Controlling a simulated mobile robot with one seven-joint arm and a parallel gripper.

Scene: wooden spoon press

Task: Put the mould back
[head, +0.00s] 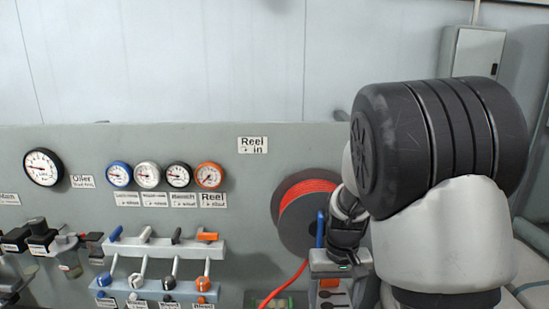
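My arm fills the right side of the head view, and my gripper (343,258) points down in front of the panel, just right of the red reel. Its fingers are small and partly hidden by my own wrist, so I cannot tell whether they are open or shut. Below it is a grey block (326,266) with a blue upright piece (320,229) at its left. Under that is a plate with dark spoon shapes (334,299), cut off by the frame's bottom edge. I cannot tell whether one of these is the mould, or whether my gripper touches it.
A grey panel (180,250) carries several gauges (148,175), a row of levers with coloured knobs (168,281), and a reel of red hose (305,200) whose hose hangs down. Black fittings (40,235) stick out at the left. A grey cabinet (475,53) hangs behind my arm.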

